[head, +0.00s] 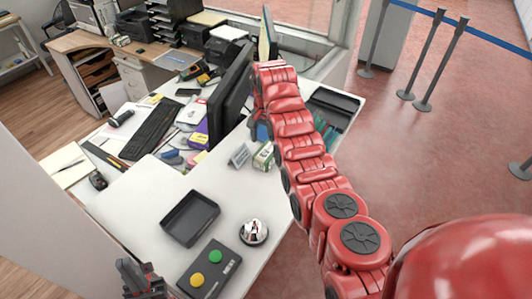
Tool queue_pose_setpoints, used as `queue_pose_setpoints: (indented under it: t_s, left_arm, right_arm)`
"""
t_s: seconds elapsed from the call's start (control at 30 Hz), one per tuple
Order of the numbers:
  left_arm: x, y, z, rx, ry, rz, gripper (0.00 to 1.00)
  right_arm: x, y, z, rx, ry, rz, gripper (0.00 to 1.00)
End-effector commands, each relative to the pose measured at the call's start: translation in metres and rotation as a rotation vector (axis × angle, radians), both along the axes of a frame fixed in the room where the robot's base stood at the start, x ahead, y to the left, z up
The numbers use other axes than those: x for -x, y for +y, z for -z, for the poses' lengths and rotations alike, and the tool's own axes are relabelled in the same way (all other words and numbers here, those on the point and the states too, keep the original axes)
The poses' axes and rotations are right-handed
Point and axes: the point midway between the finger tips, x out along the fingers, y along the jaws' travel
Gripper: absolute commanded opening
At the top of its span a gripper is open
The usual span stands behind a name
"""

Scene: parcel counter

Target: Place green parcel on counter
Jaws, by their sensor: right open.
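A small box with green and white faces (263,157) stands on the white counter (232,208), next to a small sign. It is the only green box I can make out, and I cannot tell if it is the green parcel. My right arm reaches up across the counter from the lower right. Its gripper (259,130) hangs beside the monitor, just above the box in the picture, mostly hidden; nothing is clearly held. My left gripper (142,280) is dark and low at the bottom left, by the counter's near edge; its fingers are unclear.
A black tray (190,218), a silver bell (253,232) and a button box (210,270) with yellow and green buttons stand on the near counter. A monitor (231,97) and a cluttered desk with a keyboard (151,128) lie behind. A dark organiser (333,105) sits right of my arm.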

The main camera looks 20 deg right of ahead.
Motion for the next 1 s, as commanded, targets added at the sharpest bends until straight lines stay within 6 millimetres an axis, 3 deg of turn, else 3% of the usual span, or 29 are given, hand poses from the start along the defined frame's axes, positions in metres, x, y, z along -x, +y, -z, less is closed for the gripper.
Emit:
queue_pose_setpoints:
  t_s: [0.03, 0.1, 0.3, 1.0]
  left_arm:
    - [0.000, 0.000, 0.006, 0.000, 0.000, 0.000, 0.00]
    - [0.000, 0.000, -0.007, 0.000, -0.001, 0.000, 0.00]
    - [0.000, 0.000, -0.020, 0.000, 0.000, 0.000, 0.00]
    - [0.000, 0.000, -0.022, 0.000, 0.000, 0.000, 0.00]
  right_arm:
    - [-0.001, 0.000, -0.012, 0.001, -0.007, 0.000, 1.00]
    - [-0.001, 0.000, -0.034, 0.001, -0.004, -0.001, 1.00]
    - [0.000, -0.001, -0.061, -0.001, 0.001, 0.001, 1.00]
    - [0.000, 0.000, -0.066, 0.001, 0.001, -0.001, 1.00]
